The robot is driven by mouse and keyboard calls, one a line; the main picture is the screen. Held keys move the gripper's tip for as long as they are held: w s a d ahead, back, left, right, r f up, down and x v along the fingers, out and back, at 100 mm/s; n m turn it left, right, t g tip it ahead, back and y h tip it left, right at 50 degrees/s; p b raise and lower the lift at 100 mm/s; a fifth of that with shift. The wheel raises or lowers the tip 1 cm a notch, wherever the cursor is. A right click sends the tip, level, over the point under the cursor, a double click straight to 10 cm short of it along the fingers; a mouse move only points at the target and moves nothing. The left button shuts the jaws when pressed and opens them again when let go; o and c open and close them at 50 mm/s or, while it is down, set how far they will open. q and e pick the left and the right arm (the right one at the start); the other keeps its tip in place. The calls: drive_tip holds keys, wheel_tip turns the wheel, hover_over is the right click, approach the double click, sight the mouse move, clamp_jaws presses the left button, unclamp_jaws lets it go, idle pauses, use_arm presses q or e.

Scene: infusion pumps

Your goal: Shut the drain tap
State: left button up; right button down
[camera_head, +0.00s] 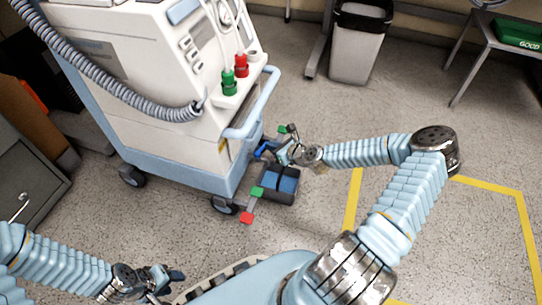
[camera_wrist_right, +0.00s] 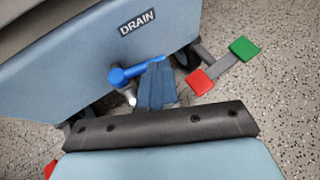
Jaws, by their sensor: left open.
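The drain tap (camera_wrist_right: 128,73) is a bright blue lever with a round end, under the DRAIN label (camera_wrist_right: 137,22) on the machine's pale blue base. In the right wrist view the lever lies sideways over a pale pipe. The tap also shows in the head view (camera_head: 264,150), low at the machine's corner. My right gripper (camera_wrist_right: 156,85) has its blue fingers just right of and below the lever's end; contact and jaw gap are unclear. In the head view my right gripper (camera_head: 285,152) is beside the tap. My left gripper (camera_head: 168,281) is open and empty at bottom left, away from the machine.
The white machine (camera_head: 160,60) stands on wheels with red and green pedals (camera_head: 247,217). A dark box with a blue top (camera_head: 281,183) is on the floor below my right gripper. A bin (camera_head: 357,50) and a table (camera_head: 487,40) stand behind. Floor at right is clear.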

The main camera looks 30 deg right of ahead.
drive_tip(key=shift+a, duration=0.1)
use_arm(q)
drive_tip(key=shift+r, duration=0.3)
use_arm(e)
drive_tip(key=shift+s+a, duration=0.2)
drive_tip(key=shift+a, duration=0.5)
use_arm(q)
drive_tip(key=shift+s, duration=0.1)
